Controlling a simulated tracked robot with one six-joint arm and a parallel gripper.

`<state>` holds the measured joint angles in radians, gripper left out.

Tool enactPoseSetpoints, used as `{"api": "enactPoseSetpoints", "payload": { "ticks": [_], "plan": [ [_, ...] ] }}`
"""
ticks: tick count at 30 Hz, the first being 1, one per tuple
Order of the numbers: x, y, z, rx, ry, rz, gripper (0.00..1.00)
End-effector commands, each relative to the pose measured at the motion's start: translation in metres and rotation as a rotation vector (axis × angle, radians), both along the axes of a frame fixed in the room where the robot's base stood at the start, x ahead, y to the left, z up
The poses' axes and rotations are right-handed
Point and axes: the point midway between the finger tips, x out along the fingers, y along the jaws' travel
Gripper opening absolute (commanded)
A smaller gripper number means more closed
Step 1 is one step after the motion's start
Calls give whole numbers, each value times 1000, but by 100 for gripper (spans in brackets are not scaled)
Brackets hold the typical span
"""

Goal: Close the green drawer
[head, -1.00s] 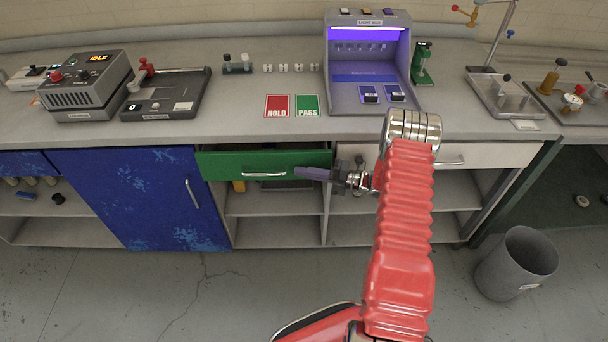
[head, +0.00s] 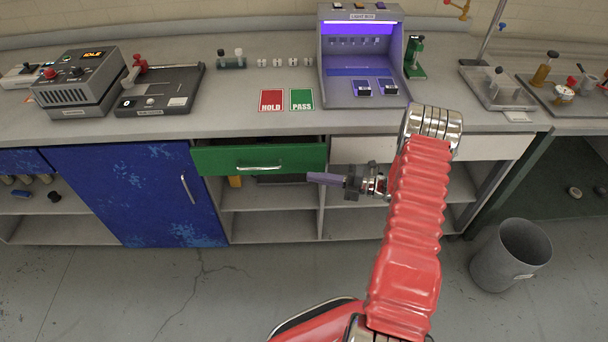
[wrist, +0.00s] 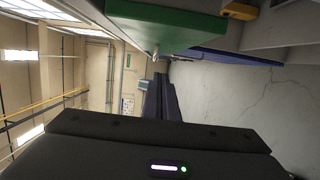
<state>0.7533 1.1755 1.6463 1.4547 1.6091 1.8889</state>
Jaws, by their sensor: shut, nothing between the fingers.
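The green drawer (head: 222,160) sits under the counter, left of a pale drawer. It is pulled out a little, with a dark gap along its top edge. Its silver handle (head: 260,167) is on the front. My gripper (head: 312,177) is shut and empty, just right of and slightly below the drawer's right end. In the head view I cannot tell whether the fingers touch the drawer. In the wrist view the green front (wrist: 178,24) is at the top, and the shut fingers (wrist: 163,82) are below it, apart from it in the picture.
A blue cabinet door (head: 125,195) stands left of the drawer. A pale drawer (head: 480,150) and open shelves lie to the right and below. HOLD and PASS cards (head: 301,99) and the light box (head: 362,60) are on the counter. A grey bin (head: 510,255) stands on the floor.

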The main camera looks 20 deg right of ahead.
Motion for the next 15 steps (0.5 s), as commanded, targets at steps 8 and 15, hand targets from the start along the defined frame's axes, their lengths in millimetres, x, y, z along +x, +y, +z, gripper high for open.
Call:
{"api": "enactPoseSetpoints", "payload": {
  "ticks": [8,15],
  "plan": [
    [-22,-30,0,0,0,0,0],
    [-26,-34,0,0,0,3,0]
  ]
}}
